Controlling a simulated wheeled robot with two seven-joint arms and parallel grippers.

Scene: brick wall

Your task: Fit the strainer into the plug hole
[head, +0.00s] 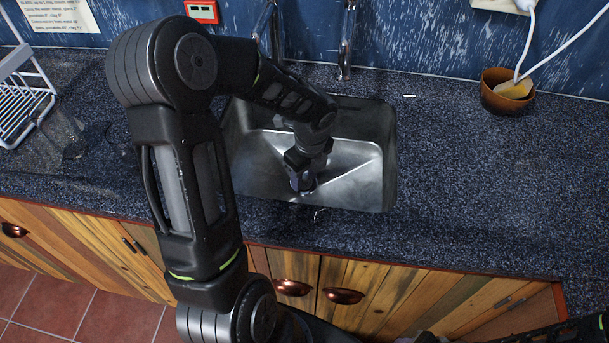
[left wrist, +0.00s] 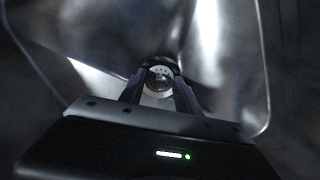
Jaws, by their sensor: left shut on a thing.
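The steel sink (head: 366,165) is set into the counter, and its basin wall also shows in the left wrist view (left wrist: 228,60). My left gripper (head: 303,188) reaches down into the basin, near its front side. In the left wrist view my left gripper (left wrist: 160,82) has its two fingers closed on the strainer (left wrist: 160,74), a small round shiny metal piece with dark holes. The strainer is too hidden to make out in the head view. The plug hole cannot be made out in either view. My right gripper is not in view.
A tap (head: 347,45) stands behind the sink. A white dish rack (head: 22,100) is at the far left. A brown bowl (head: 505,92) with a white cable sits at the back right. The speckled counter (head: 480,170) right of the sink is clear.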

